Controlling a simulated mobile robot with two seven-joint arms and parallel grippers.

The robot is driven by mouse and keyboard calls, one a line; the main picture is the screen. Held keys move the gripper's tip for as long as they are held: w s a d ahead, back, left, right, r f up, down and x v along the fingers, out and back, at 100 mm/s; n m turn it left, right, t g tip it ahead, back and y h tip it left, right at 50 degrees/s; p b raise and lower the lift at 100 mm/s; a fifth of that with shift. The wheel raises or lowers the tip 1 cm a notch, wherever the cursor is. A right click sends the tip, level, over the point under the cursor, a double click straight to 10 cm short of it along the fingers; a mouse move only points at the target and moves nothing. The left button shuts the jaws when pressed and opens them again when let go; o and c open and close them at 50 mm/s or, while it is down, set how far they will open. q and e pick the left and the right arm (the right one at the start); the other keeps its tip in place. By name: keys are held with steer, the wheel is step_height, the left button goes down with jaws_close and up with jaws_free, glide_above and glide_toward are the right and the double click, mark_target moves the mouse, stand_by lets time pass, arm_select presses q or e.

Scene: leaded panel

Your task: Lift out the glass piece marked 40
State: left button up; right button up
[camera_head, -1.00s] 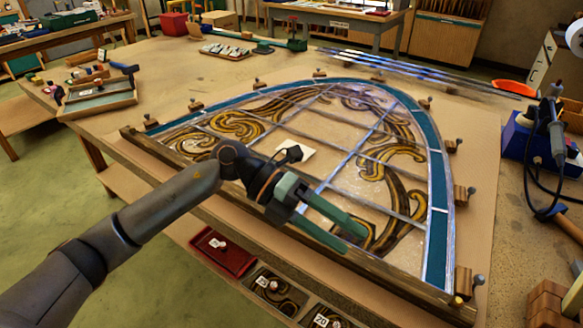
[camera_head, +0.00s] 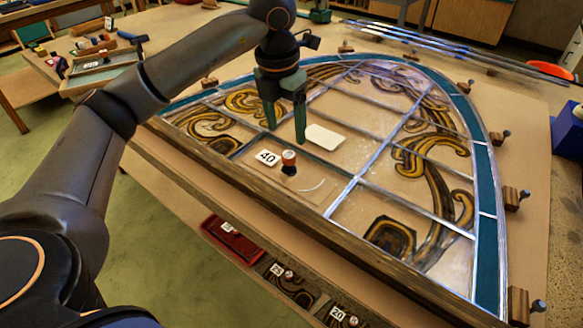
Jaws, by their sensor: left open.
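The glass piece marked 40 (camera_head: 312,191) lies in the leaded panel near its front wooden bar. It looks clear, with a white label reading 40 (camera_head: 267,158) and a small orange-topped knob (camera_head: 289,160) standing on it. My left gripper (camera_head: 286,136) points down with two green fingers apart and empty. Its fingertips are just behind the knob and label in the picture; their exact height above the panel is hard to tell. The arched leaded panel (camera_head: 485,170) has a teal border and brown-gold scrolls. My right gripper is not in view.
A blank white card (camera_head: 325,137) lies on the panel right of the fingers. Wooden blocks with pins (camera_head: 515,198) ring the panel's edge. The front wooden bar (camera_head: 330,240) runs along it. Below are a red tray (camera_head: 233,241) and numbered compartments. A wooden tray (camera_head: 100,72) stands at the left.

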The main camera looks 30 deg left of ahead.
mark_target(289, 154)
arm_select(q)
steer(key=f, duration=0.6)
steer(key=w+f, duration=0.1)
steer(key=f, duration=0.1)
steer(key=shift+f, duration=0.4)
jaws_close()
steer(key=shift+r, duration=0.1)
stand_by(0.9)
